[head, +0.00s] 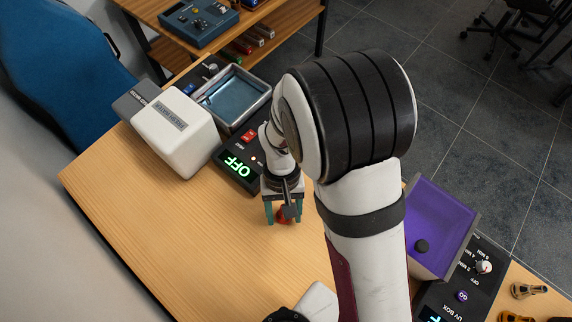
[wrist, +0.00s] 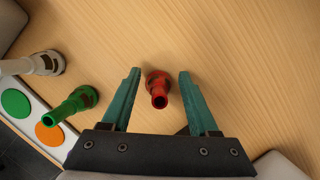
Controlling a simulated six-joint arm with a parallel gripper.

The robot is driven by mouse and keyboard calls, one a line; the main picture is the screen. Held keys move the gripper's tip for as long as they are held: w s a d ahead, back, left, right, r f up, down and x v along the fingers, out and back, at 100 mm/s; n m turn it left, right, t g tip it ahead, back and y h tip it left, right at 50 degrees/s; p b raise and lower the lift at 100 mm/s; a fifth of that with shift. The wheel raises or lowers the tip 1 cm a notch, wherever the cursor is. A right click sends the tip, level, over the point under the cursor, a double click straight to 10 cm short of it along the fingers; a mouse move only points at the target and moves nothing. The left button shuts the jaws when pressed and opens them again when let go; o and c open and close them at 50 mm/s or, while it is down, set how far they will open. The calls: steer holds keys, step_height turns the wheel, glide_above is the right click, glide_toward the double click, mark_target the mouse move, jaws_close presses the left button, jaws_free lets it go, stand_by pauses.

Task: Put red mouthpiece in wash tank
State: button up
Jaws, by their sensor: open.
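The red mouthpiece (wrist: 157,88) stands on the wooden table between my gripper's two green fingers in the wrist view. In the head view a small part of the red mouthpiece (head: 284,216) shows below the fingers. My gripper (wrist: 160,76) is open, with a gap to the mouthpiece on both sides; in the head view my gripper (head: 283,212) is low over the table. The wash tank appears to be the grey basin (head: 247,117) with bluish water at the upper left of my arm, behind a black panel (head: 239,166) reading OFF.
A white box (head: 172,135) stands left of the basin. A green mouthpiece (wrist: 72,104) and a pale one (wrist: 40,63) are at the left in the wrist view, by a white strip with coloured discs. The purple-lined UV box (head: 443,215) is at the right. The table's left is clear.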

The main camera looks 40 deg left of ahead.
steer(key=shift+f, duration=0.1)
jaws_close()
stand_by(0.5)
steer(key=r, duration=0.4)
steer(key=shift+w+d+r, duration=0.25)
steer(key=shift+d+r, duration=0.1)
steer(key=shift+d, duration=0.05)
steer(key=w+d+r, duration=0.6)
steer(key=d, duration=0.2)
steer(key=m+t+y, duration=0.2)
steer(key=m+y, duration=0.4)
steer(key=m, duration=2)
glide_toward(236, 105)
steer(key=shift+m, duration=0.3)
steer(key=x, duration=0.5)
